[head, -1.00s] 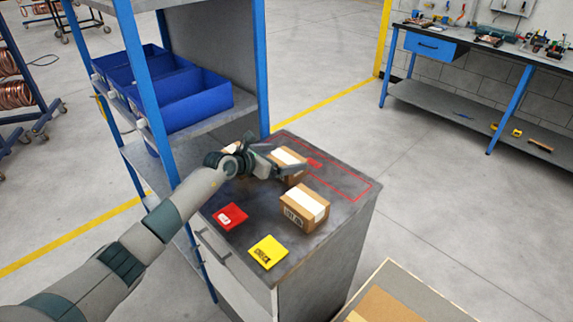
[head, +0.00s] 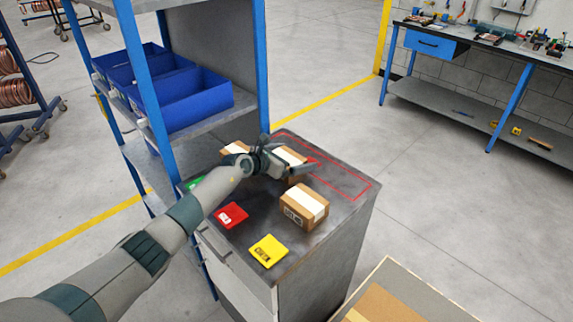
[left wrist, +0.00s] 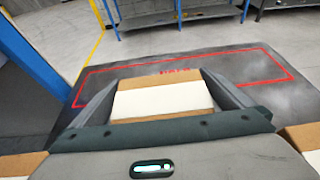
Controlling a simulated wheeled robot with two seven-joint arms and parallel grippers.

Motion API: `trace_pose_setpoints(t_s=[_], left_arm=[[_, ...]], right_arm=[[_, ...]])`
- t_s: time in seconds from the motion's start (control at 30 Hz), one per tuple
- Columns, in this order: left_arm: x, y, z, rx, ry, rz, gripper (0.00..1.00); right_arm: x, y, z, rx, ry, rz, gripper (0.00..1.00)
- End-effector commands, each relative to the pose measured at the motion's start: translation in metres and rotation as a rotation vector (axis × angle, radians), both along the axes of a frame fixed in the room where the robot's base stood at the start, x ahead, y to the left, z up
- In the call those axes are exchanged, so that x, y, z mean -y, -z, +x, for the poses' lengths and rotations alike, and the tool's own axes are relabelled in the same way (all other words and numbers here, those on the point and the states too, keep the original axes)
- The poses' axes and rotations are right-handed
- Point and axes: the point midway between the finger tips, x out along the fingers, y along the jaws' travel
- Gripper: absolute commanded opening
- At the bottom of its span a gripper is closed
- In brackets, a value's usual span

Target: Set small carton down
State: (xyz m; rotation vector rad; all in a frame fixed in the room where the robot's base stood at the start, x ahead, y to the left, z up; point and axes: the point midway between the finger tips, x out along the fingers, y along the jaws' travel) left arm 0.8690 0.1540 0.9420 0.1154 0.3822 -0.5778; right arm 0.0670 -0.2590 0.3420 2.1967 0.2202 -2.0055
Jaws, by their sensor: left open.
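A small brown carton with a white top strip (head: 290,155) sits on the dark cabinet top (head: 335,220), close to the red outlined rectangle (head: 362,195). My left gripper (head: 287,157) is open, with its fingers on either side of this carton and part of it hidden behind them. In the left wrist view the same carton (left wrist: 162,98) lies between the two spread fingers (left wrist: 160,80), with red marking just beyond it. Whether the fingers touch it I cannot tell. A second carton (head: 304,207) stands nearer the front and a third (head: 236,148) behind the wrist. My right gripper is not in view.
Red (head: 231,215), yellow (head: 268,251) and green (head: 194,183) cards lie along the cabinet's left side. A blue-posted shelf with blue bins (head: 190,105) stands close at the left. The right part of the red outline is bare.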

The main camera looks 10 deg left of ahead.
Motion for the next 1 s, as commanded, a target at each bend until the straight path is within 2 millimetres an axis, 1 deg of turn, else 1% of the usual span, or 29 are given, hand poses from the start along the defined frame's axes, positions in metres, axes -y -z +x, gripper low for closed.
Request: trace_pose_setpoints(t_s=[0.5,0.53,0.57,0.6,0.67,0.7,0.77,1.0], left_arm=[[0.0011,0.0008,0.0015,0.0,0.0,0.0,1.0],[0.0011,0.0008,0.0015,0.0,0.0,0.0,0.98],[0.0011,0.0008,0.0015,0.0,0.0,0.0,0.9],[0.0011,0.0008,0.0015,0.0,0.0,0.0,0.81],[0.001,0.0008,0.0015,0.0,0.0,0.0,0.67],[0.001,0.0008,0.0015,0.0,0.0,0.0,0.57],[0.0011,-0.0007,0.002,0.003,0.0,-0.002,0.49],[0.0011,-0.0015,0.002,0.003,0.0,-0.001,0.49]], right_arm=[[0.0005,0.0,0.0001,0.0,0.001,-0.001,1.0],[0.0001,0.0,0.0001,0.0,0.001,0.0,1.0],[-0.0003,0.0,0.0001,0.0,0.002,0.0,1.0],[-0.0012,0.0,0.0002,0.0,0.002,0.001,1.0],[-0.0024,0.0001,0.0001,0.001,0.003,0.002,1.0],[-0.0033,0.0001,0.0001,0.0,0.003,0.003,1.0],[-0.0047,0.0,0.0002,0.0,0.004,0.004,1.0],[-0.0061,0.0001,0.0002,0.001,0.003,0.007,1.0]])
